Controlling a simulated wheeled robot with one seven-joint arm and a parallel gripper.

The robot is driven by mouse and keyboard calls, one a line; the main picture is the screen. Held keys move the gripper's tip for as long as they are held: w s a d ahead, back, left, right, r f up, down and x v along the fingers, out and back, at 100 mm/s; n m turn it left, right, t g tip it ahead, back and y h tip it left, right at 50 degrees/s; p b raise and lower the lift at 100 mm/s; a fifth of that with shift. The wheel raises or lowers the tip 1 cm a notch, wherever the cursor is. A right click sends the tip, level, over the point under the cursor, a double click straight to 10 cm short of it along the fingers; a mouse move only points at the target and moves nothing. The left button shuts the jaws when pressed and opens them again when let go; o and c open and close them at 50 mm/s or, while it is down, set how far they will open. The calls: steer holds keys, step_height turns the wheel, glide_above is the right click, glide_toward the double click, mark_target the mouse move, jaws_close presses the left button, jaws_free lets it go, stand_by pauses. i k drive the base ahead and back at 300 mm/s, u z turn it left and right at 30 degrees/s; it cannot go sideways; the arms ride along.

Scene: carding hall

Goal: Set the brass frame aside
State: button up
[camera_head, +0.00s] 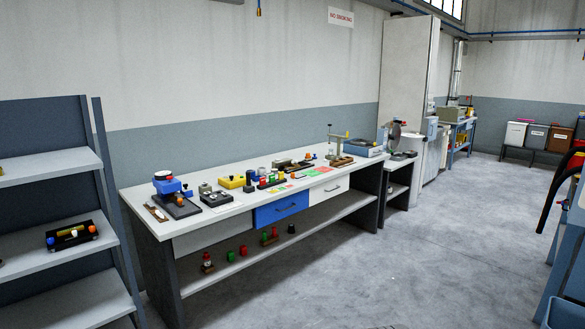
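I cannot pick out a brass frame for certain. The white-topped workbench (140,202) along the wall holds many small items, too small to name surely. A yellow block-like item (232,182) lies near its middle. A pale upright stand with a crossbar (337,150) is toward the far end. A blue device on a dark base (170,187) sits at the near left end. My gripper is not in view.
A grey shelf unit (50,170) stands at left, with a dark tray (72,236) on its middle shelf. The bench's lower shelf (225,272) holds several small coloured items. Open concrete floor (430,250) lies right of the bench. Blue equipment (565,255) stands at the right edge.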

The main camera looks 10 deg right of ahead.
mark_target(296, 166)
steer(key=z, duration=0.1)
steer(key=i, duration=0.35)
steer(key=z, duration=0.65)
steer(key=i, duration=2.45)
steer(key=z, duration=0.2)
steer(key=i, duration=2)
steer(key=u, duration=1.45)
steer(key=i, duration=1.55)
steer(key=u, duration=0.75)
